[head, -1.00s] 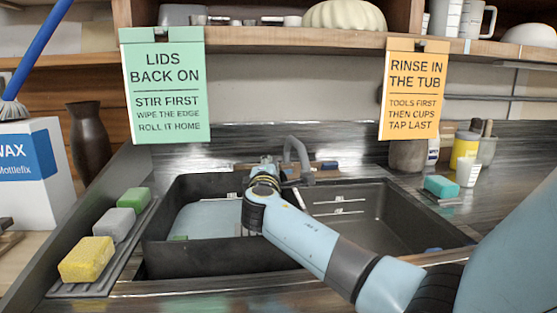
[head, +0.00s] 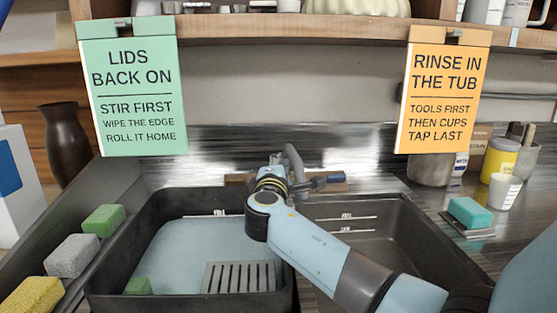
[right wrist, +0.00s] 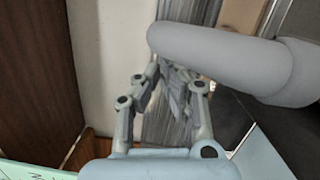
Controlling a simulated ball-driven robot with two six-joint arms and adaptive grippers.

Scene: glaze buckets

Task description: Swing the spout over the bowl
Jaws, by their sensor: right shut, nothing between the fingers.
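The grey spout (head: 294,163) rises behind the sink, near the divider between the two basins, and shows nearly end-on. It fills the upper right of the right wrist view (right wrist: 230,62) as a thick grey tube. The left bowl (head: 140,225) holds pale blue water and a slotted grate; the right bowl (head: 375,228) is dark and looks empty. My right gripper (head: 277,160) is at the spout's left side; its fingers (right wrist: 172,88) are shut with nothing between them. Whether they touch the spout I cannot tell. My left gripper is out of view.
Sponges (head: 72,254) lie along the left edge. A teal sponge (head: 470,212) and several small containers (head: 503,158) stand at the right. Two hanging signs (head: 128,95) and a shelf (head: 300,27) are above. My right arm crosses the right bowl.

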